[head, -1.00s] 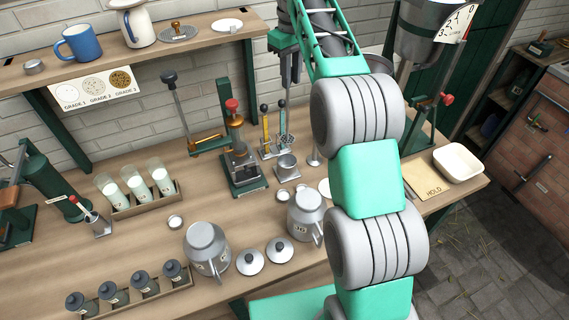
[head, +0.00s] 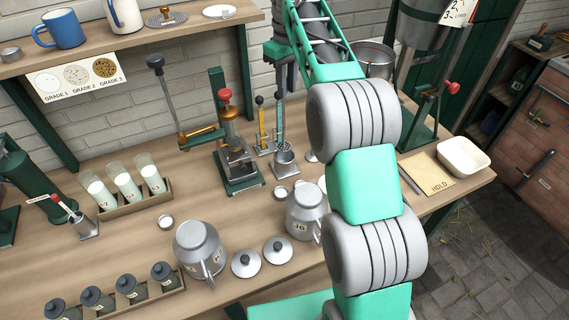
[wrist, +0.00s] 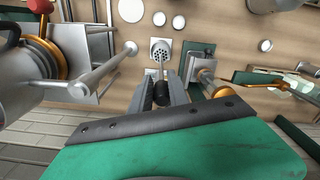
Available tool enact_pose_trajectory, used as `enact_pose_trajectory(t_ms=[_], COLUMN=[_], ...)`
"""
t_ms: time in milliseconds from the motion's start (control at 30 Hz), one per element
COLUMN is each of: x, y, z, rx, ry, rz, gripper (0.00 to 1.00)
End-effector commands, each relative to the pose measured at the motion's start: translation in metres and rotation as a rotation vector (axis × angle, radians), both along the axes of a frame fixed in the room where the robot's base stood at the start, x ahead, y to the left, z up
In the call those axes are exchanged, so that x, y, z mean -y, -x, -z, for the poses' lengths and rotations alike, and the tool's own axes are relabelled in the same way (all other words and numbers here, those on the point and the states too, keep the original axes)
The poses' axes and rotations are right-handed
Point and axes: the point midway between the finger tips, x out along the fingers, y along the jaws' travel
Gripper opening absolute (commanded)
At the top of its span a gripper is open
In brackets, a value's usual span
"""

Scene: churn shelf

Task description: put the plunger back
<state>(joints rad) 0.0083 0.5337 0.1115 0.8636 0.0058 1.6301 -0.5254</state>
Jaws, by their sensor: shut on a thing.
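The plunger (head: 282,125) is a thin grey rod with a black knob and a perforated disc at its lower end. My gripper (head: 281,90) is shut on its knob end and holds it roughly upright. The disc shows just above or behind the rim of a small metal cup (head: 285,166); I cannot tell whether it touches. In the wrist view my gripper (wrist: 163,93) closes around the black knob, with the perforated disc of the plunger (wrist: 160,48) beyond it. A yellow-shafted tool (head: 262,125) with a black knob stands just left.
Metal cans (head: 200,248) and lids (head: 278,251) lie in front. A hopper stand (head: 425,120) is at the right. A tray marked HOLD (head: 433,175) and a white dish (head: 464,155) sit near the right end.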

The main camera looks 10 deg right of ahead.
Motion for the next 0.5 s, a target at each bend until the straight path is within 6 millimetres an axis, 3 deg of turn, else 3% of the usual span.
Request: enact_pose_trajectory(t_ms=[200, 500], x=[0.000, 0.000], y=[0.001, 0.001], z=[0.047, 0.091], rx=[-0.004, -0.003], ry=[0.000, -0.001], rz=[0.000, 0.000], gripper=[0.00, 0.00])
